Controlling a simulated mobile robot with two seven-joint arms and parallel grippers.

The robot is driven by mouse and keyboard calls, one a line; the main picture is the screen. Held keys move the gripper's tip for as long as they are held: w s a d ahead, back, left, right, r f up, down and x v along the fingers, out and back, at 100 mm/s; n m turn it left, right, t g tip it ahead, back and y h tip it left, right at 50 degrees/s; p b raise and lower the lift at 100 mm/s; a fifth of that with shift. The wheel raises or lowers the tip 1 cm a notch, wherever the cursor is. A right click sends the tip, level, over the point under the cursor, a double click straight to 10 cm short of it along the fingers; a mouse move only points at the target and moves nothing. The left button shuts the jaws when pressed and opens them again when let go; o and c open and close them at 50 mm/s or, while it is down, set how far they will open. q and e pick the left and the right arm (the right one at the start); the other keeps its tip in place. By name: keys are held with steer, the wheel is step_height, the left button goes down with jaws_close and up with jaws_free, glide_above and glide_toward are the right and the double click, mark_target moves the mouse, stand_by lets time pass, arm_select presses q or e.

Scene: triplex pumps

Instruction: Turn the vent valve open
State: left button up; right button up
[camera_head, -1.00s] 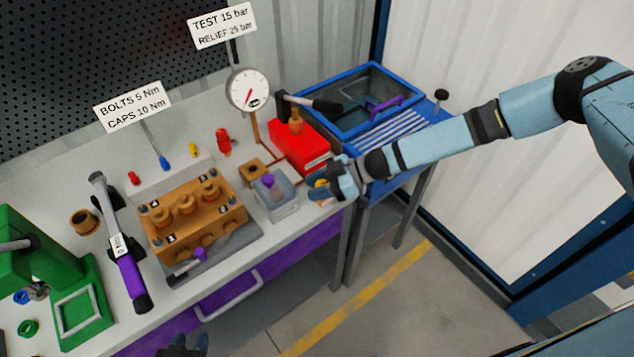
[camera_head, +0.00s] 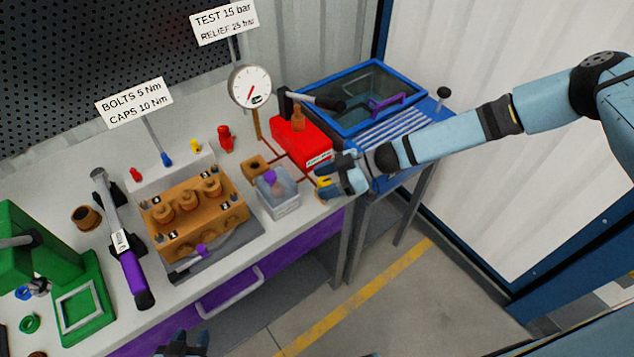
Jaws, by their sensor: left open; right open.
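My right gripper (camera_head: 330,184) is open at the front right edge of the bench, beside the red hand pump (camera_head: 300,140). A small yellow part (camera_head: 323,182), which looks like the vent valve's knob, shows at its fingertips. The fingers partly hide it, and I cannot tell whether they touch it or how it is turned. A thin red pipe runs from near the pump towards the gauge (camera_head: 250,88). My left gripper (camera_head: 183,343) is open and empty at the bottom edge of the view, in front of the bench and apart from everything.
A clear box (camera_head: 278,196) with a purple item stands left of my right gripper. The brass pump block (camera_head: 195,217) sits mid-bench. A purple-handled wrench (camera_head: 129,270) and green press (camera_head: 85,310) are at the left. A blue basin (camera_head: 352,95) stands at the right.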

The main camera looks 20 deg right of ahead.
steer(key=v, duration=1.1)
steer(key=shift+d, duration=0.25)
steer(key=shift+s+a, duration=0.1)
steer(key=shift+s, duration=0.05)
steer(key=s+a+f+m+t+y, duration=0.1)
steer(key=s+a+f+t+y, duration=0.15)
steer(key=a, duration=0.45)
steer(key=s+d+f+m+t+h+p, duration=0.2)
steer(key=s+d+m+t, duration=0.25)
steer(key=d+t, duration=0.25)
steer(key=shift+m, duration=0.25)
steer(key=p+x, duration=0.1)
steer(key=x, duration=1.1)
steer(key=shift+w+a+p, duration=0.1)
steer(key=shift+w+p, duration=0.05)
steer(key=shift+p, duration=0.2)
steer(key=shift+w+a, duration=0.4)
steer(key=shift+a, duration=0.15)
steer(key=shift+c, duration=0.3)
